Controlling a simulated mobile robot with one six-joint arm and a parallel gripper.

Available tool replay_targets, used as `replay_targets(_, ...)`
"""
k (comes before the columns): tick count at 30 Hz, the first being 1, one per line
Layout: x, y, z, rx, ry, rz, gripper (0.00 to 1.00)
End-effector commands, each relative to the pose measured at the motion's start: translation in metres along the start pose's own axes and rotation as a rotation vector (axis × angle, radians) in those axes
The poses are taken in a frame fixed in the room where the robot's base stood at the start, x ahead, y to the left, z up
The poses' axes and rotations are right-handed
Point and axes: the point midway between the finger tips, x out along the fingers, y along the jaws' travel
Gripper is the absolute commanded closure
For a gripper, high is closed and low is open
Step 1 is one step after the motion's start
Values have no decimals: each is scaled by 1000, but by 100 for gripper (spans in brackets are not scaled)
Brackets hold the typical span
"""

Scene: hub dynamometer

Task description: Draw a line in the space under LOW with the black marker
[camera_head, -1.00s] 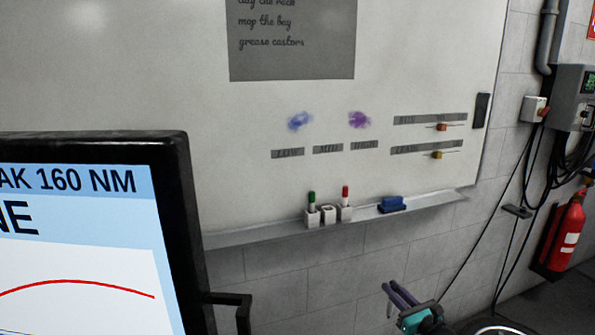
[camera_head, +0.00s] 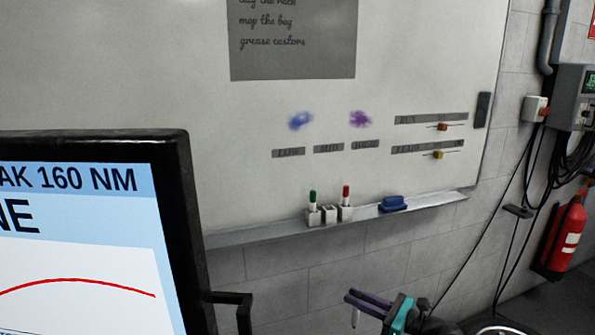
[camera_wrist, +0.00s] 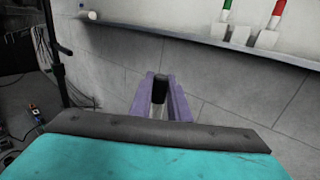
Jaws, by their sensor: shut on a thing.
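My gripper (camera_head: 367,304) is low in front of the wall, below the whiteboard tray, and apart from the board. It is shut on the black marker, whose white body (camera_head: 355,319) hangs below the fingers; its black end (camera_wrist: 159,88) shows between the purple fingers (camera_wrist: 160,98) in the wrist view. The whiteboard (camera_head: 220,150) carries a grey LOW label (camera_head: 288,153), left of two similar labels. The space under LOW is bare white. A blue smudge (camera_head: 301,120) is above LOW.
The tray (camera_head: 260,234) holds a green marker (camera_head: 312,197) and a red marker (camera_head: 346,194) in cups, an empty cup (camera_head: 329,214) between them, and a blue eraser (camera_head: 394,203). A monitor (camera_head: 180,230) fills the lower left.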

Motion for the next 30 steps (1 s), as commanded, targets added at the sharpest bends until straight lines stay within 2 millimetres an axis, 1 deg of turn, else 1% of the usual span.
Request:
replay_targets(5,-2,-2,0,-1,0,-2,100)
replay_targets(8,-8,-8,0,-1,-1,-4,100)
replay_targets(11,-19,-18,0,-2,-1,-5,100)
replay_targets(16,-43,-35,0,-2,0,-6,100)
replay_targets(20,-55,-41,0,-2,0,-3,100)
replay_targets(23,-58,-42,0,-1,0,-3,100)
replay_targets(30,-57,-41,0,-1,0,-2,100)
